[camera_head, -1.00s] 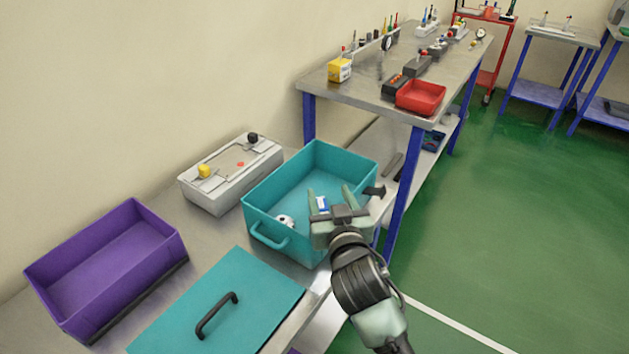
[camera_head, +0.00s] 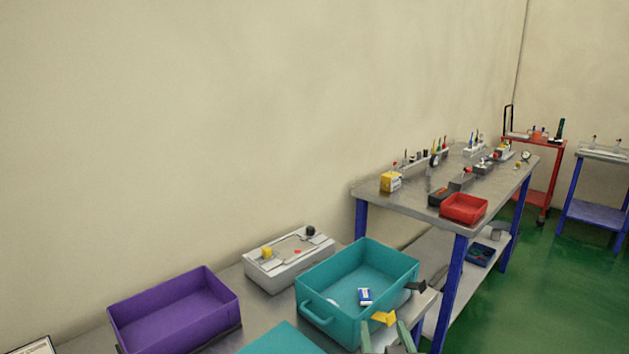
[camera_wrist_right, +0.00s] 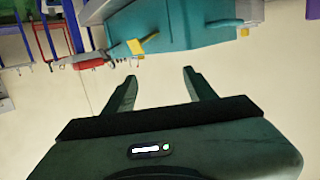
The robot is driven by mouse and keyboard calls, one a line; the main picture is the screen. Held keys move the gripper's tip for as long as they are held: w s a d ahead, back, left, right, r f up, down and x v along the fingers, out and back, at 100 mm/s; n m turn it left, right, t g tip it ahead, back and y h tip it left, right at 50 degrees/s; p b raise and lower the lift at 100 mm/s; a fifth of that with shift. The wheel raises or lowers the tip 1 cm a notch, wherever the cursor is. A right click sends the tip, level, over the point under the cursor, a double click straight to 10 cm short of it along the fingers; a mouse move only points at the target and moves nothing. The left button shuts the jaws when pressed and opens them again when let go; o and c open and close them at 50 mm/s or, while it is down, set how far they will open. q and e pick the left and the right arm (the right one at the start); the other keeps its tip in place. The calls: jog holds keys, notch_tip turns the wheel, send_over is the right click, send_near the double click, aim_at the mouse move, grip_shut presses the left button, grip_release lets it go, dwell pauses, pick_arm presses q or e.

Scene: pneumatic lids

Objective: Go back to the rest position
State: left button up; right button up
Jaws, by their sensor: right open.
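My right gripper (camera_head: 387,338) shows at the bottom edge of the head view, just in front of the teal crate (camera_head: 330,322). Its fingers are apart with nothing between them, as the right wrist view (camera_wrist_right: 158,80) also shows. The crate is open on top. A small blue and white item (camera_head: 365,296) lies inside it, and a white item is mostly hidden by the near wall. The crate also shows at the top of the right wrist view (camera_wrist_right: 175,25), apart from the fingers. My left gripper is not in view.
A purple bin (camera_head: 175,315) stands left of the crate. A grey fixture (camera_head: 288,262) stands behind. A teal lid (camera_head: 283,341) lies in front, cut off by the picture edge. A yellow tab (camera_head: 383,318) sits at the crate's right side. A workbench with a red tray (camera_head: 463,208) stands behind right.

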jog(key=s+d+f+g, duration=0.3)
jog(key=s+f+g, duration=0.1)
jog(key=s+f, duration=0.35)
jog(key=s+d+f+g, duration=0.3)
jog(key=s+f, duration=0.4)
jog(key=s, duration=0.1)
jog(key=s+d+f+n+g, duration=0.1)
jog(key=s+f+g, duration=0.15)
jog(key=s, duration=0.55)
jog(key=s+f+n+g, duration=0.1)
jog(key=s+f+g, duration=0.15)
jog(key=s, duration=0.45)
notch_tip(320, 180, down, 25)
jog(key=s+g, duration=0.2)
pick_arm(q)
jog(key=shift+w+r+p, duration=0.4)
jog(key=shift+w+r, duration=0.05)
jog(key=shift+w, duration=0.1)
pick_arm(e)
jog(key=s+d+f+g, duration=0.1)
jog(key=s+d+f, duration=0.2)
jog(key=s+f, duration=1.3)
jog(key=shift+s+f+n, duration=0.2)
jog(key=shift+s+n, duration=0.1)
jog(key=shift+s, duration=0.3)
